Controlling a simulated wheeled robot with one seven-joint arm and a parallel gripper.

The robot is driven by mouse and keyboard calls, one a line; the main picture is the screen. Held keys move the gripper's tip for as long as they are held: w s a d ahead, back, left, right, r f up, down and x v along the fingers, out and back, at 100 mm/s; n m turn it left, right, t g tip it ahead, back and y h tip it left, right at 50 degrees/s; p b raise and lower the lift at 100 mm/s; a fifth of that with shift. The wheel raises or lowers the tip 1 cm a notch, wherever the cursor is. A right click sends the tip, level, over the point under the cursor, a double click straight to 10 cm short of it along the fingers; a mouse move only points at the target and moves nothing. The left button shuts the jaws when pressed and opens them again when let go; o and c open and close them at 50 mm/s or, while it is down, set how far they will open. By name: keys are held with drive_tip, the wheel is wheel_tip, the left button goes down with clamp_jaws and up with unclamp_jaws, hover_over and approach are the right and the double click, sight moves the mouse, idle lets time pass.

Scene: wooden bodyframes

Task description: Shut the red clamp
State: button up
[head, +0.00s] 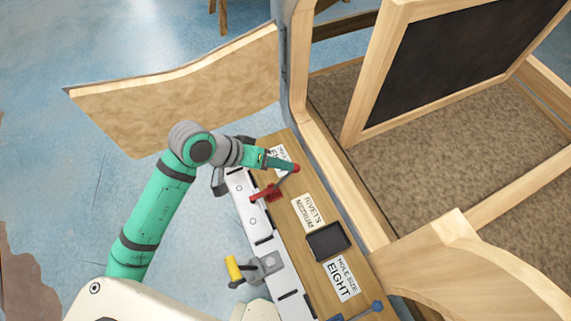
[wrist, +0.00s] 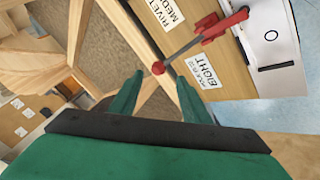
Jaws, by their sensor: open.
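The red clamp (head: 268,194) is fixed on the white edge of the wooden bench strip, and its grey lever slants up to a red knob (head: 296,169). In the wrist view the clamp's red body (wrist: 218,27) is at upper right, and its lever runs down left to the red knob (wrist: 158,68). My gripper (head: 283,164) is open in the head view, with its tips close to the knob. In the wrist view my gripper (wrist: 154,76) has its two green fingers apart, with the knob at the gap between their tips. Whether they touch it I cannot tell.
The bench strip (head: 289,225) carries paper labels, a black tray (head: 328,241) and a yellow-handled clamp (head: 235,269). A blue-tipped lever (head: 376,306) is at lower right. A wooden frame with a dark panel (head: 455,62) stands right. Blue floor lies open at left.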

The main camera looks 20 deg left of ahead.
drive_tip(key=shift+v, duration=2)
